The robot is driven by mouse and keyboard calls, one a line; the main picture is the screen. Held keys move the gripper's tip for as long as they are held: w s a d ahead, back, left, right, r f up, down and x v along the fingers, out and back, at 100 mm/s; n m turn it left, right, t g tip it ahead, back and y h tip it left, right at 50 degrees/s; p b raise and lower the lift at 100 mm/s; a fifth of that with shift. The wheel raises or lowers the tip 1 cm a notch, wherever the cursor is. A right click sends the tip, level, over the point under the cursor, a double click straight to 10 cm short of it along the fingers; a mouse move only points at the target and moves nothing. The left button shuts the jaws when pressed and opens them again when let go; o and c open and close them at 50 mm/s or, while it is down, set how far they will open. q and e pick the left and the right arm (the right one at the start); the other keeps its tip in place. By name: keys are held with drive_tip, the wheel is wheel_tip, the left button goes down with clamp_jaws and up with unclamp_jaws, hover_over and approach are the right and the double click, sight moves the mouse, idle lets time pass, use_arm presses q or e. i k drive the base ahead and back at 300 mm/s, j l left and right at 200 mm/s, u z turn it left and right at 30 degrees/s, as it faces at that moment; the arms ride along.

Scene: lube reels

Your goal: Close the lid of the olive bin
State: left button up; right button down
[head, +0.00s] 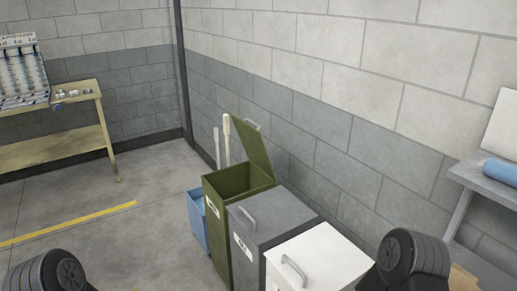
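The olive bin (217,238) stands near the middle of the head view, against the block wall. Its lid (257,152) is open, tilted up steeply on the wall side, with a pale handle at its top edge. The open top shows the dark olive inside. A small white label is on the bin's front. Only dark rounded parts of my arms show, at the bottom left and bottom right. Neither gripper is in view.
A grey bin (276,215) and a white bin (325,258) stand closed in a row beside the olive bin. A blue bucket (197,218) with upright handles stands behind it. A shelf with a blue roll (500,172) is at right.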

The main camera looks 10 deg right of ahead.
sight(251, 139)
drive_tip(key=i+j+z, duration=0.1)
drive_tip(key=i+j, duration=0.2)
drive_tip(key=i+j+z, duration=0.15)
drive_tip(key=j, duration=0.25)
drive_tip(key=i+j+z, duration=0.1)
drive_tip(key=i+j, duration=0.25)
drive_tip(key=i+j+z, duration=0.15)
drive_tip(key=j, duration=0.3)
drive_tip(key=i+j+z, duration=0.1)
drive_tip(key=i+j, duration=0.2)
drive_tip(key=j, duration=0.1)
